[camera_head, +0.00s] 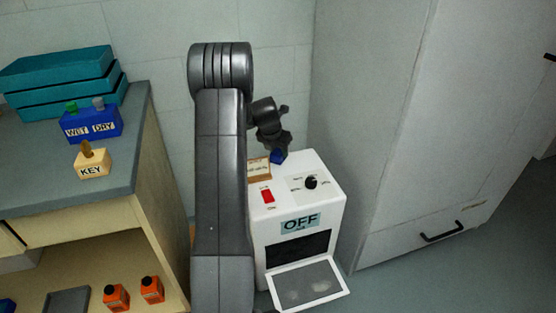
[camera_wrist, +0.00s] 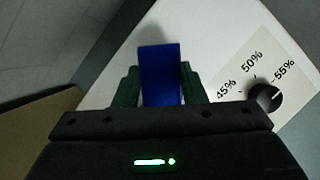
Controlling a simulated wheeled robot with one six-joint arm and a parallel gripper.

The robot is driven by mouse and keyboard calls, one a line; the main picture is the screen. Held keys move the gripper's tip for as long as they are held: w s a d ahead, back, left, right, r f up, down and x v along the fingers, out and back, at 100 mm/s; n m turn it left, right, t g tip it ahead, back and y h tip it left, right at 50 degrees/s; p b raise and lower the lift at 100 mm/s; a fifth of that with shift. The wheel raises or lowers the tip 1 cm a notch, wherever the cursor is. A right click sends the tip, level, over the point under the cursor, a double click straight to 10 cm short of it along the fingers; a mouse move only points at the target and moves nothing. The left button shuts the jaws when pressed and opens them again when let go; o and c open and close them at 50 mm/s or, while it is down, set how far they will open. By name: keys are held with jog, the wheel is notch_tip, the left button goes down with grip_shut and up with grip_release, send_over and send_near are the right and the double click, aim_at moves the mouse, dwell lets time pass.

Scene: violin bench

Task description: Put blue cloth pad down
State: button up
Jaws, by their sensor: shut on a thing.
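The blue cloth pad (camera_wrist: 161,75) is between the two dark green fingers of my gripper (camera_wrist: 160,88) in the wrist view. My gripper is shut on it. In the head view the pad (camera_head: 278,157) shows as a small blue patch under my gripper (camera_head: 277,149), at the back of the top of a white box-shaped machine (camera_head: 328,190). I cannot tell whether the pad touches the machine's top.
The machine has a dial (camera_head: 311,182), a red switch (camera_head: 267,195), an OFF sign (camera_head: 300,223) and an open front flap (camera_head: 310,285). A tan labelled block (camera_head: 259,168) sits on its top left. A bench (camera_head: 130,150) stands left, a tall grey cabinet (camera_head: 385,130) right.

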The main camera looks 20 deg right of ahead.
aim_at(277, 153)
jog(key=shift+f+b, duration=0.35)
jog(key=shift+f, duration=1.2)
jog(key=shift+f, duration=0.1)
jog(key=o, duration=0.9)
jog(key=p+v, duration=0.3)
jog(key=v, duration=0.9)
jog(key=shift+p, duration=0.3)
